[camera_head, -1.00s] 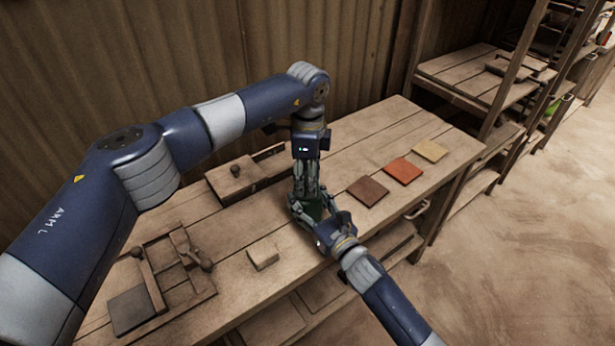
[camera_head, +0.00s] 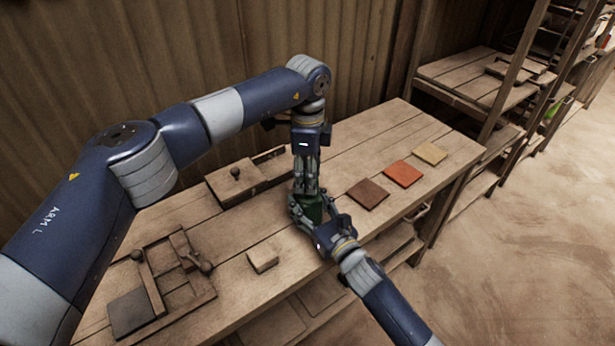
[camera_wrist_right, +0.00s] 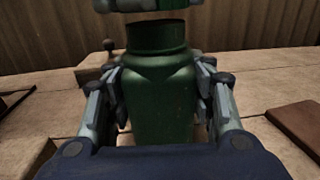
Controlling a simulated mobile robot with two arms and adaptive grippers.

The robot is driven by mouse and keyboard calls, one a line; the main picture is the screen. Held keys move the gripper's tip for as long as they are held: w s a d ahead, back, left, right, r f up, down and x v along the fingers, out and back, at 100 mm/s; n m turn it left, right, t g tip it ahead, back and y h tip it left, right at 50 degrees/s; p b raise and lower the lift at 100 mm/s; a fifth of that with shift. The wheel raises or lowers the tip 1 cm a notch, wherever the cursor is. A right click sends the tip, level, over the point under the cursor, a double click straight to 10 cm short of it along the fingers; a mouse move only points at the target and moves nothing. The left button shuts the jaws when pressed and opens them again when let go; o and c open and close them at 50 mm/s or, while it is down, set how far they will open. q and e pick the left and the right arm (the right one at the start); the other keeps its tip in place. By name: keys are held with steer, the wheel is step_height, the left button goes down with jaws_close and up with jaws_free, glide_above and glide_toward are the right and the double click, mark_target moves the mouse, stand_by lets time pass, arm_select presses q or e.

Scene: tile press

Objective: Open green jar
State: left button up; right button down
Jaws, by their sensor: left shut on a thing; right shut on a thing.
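The dark green jar (camera_wrist_right: 160,100) stands upright in the right wrist view, its dark neck showing at the top. My right gripper (camera_wrist_right: 162,78) is shut on the jar's body, one finger on each side. In the head view the jar (camera_head: 314,212) is partly hidden by both grippers. My left gripper (camera_head: 306,192) points down from above and is shut on the green lid (camera_wrist_right: 150,4). The lid is just above the neck with a narrow gap between them. Most of the lid is cut off by the frame's top.
Brown (camera_head: 367,193), orange (camera_head: 403,172) and yellow (camera_head: 430,153) tiles lie right of the jar on the wooden bench (camera_head: 235,255). A small wooden block (camera_head: 263,258) and a wooden press frame (camera_head: 165,285) are to the left. A wooden box with a knob (camera_head: 235,180) is behind.

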arm_select(q)
steer(key=shift+r, duration=0.2)
steer(key=shift+r, duration=2)
arm_select(e)
steer(key=c, duration=0.6)
jaws_free()
steer(key=shift+c, duration=0.2)
